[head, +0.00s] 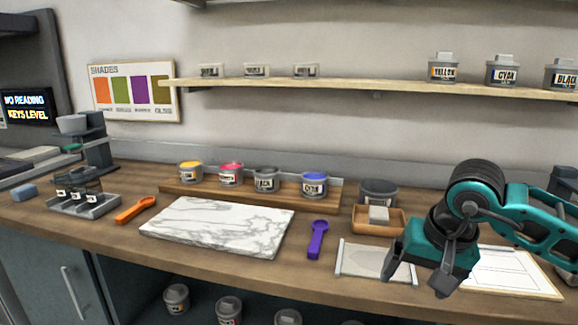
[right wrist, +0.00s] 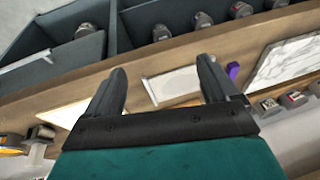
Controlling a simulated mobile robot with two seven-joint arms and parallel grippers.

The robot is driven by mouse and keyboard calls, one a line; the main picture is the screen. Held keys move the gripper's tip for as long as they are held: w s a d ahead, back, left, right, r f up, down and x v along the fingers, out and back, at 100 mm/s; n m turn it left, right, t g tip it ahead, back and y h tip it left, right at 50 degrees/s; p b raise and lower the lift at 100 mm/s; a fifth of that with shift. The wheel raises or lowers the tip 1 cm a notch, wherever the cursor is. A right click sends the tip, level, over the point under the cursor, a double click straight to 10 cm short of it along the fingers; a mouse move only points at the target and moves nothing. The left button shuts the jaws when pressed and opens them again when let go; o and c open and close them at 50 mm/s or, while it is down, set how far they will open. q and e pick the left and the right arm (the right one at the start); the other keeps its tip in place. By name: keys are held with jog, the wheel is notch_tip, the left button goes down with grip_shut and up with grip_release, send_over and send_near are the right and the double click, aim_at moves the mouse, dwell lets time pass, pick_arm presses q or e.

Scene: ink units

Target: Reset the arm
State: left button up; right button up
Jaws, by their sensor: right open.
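My right arm reaches in from the right in the head view, with its teal and black gripper (head: 414,284) above the counter's front edge. In the right wrist view the two dark fingers of the gripper (right wrist: 162,66) stand wide apart with nothing between them. Below it is a pale rectangular tray or sheet (head: 360,260), partly hidden by the gripper in the head view; it also shows beyond the fingers in the right wrist view (right wrist: 172,84). My left gripper is in neither view.
The wooden counter holds a marble slab (head: 215,226), an orange scoop (head: 135,210), a purple scoop (head: 317,240) and several ink pots on a wooden riser (head: 215,198). A small wooden tray (head: 376,228) and a white sheet (head: 510,272) lie near the right arm. Shelves run above and below.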

jog(key=s+a+f+m+g+y, duration=0.25)
jog(key=a+y, duration=0.25)
jog(key=a, duration=0.3)
jog(key=s+a+f+m+g+y, duration=0.1)
jog(key=s+a+m+g+y, duration=0.2)
jog(key=a, duration=0.5)
jog(key=s+a+r+m+t+y, duration=0.2)
jog(key=a+r+m+t+y, duration=0.3)
jog(key=m+y, duration=0.8)
jog(key=w+d+f+m+t+h, duration=0.2)
jog(key=d+f+m+t+h, duration=0.4)
jog(key=m, duration=0.9)
jog(key=w+d+f+m+t+h, duration=0.25)
jog(key=f+m+t+h, duration=0.4)
jog(key=m, duration=0.85)
jog(key=s+d+f+m+g+h, duration=0.2)
jog(key=s+d+f+m+h, duration=0.1)
jog(key=s+f+m, duration=0.3)
jog(key=s+d+f+m+g+h, duration=0.2)
jog(key=s+d+f+m+h, duration=0.2)
jog(key=f+m, duration=0.7)
jog(key=s+d+f, duration=0.1)
jog(key=s+d, duration=0.1)
jog(key=s, duration=0.1)
jog(key=shift+d+g, duration=0.3)
jog(key=shift+g, duration=0.1)
jog(key=shift+m+h, duration=0.25)
